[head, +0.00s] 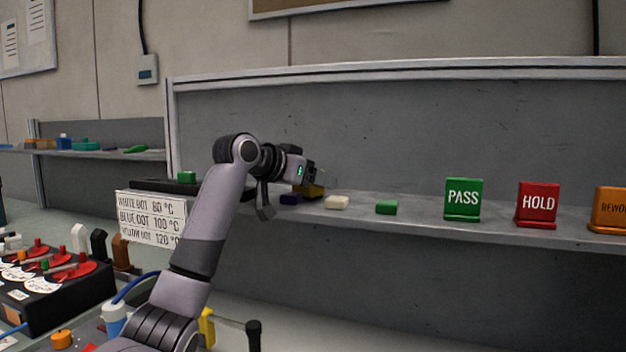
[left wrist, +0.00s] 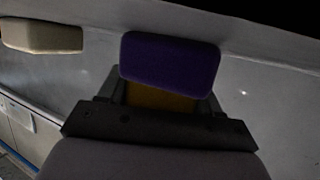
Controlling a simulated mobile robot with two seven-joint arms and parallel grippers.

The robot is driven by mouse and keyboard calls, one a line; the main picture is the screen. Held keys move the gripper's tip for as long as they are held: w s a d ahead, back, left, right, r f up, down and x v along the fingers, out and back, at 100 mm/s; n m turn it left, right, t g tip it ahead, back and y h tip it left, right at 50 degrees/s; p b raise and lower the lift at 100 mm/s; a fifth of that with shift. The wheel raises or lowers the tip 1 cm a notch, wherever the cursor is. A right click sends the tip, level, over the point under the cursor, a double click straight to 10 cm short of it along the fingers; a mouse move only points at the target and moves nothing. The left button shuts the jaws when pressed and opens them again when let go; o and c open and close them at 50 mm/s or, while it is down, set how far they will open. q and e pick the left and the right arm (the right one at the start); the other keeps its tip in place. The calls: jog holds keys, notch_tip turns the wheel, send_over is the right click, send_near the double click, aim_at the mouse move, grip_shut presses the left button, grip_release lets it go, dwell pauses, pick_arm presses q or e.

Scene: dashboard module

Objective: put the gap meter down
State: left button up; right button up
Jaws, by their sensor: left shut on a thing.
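My left gripper (head: 316,184) reaches over the shelf at the middle of the head view. It is shut on a small yellow thing (head: 312,191), which I take to be the gap meter. The yellow thing also shows between the fingers in the left wrist view (left wrist: 160,98), partly covered by the gripper and a purple block. The purple block (head: 290,198) is close beside the gripper, at the shelf's front; it shows large in the left wrist view (left wrist: 170,64). I cannot tell whether the yellow thing touches the shelf. My right gripper is out of view.
A cream block (head: 337,202) and a green block (head: 386,207) lie on the shelf (head: 420,215) to the right. Green PASS (head: 463,199), red HOLD (head: 537,204) and orange REWORK (head: 609,210) signs stand farther right. A temperature label (head: 151,216) hangs at the left. Bare shelf separates the blocks.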

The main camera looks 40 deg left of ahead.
pick_arm(q)
jog(key=o, duration=1.1)
jog(key=shift+f, duration=0.1)
jog(key=shift+o, duration=0.2)
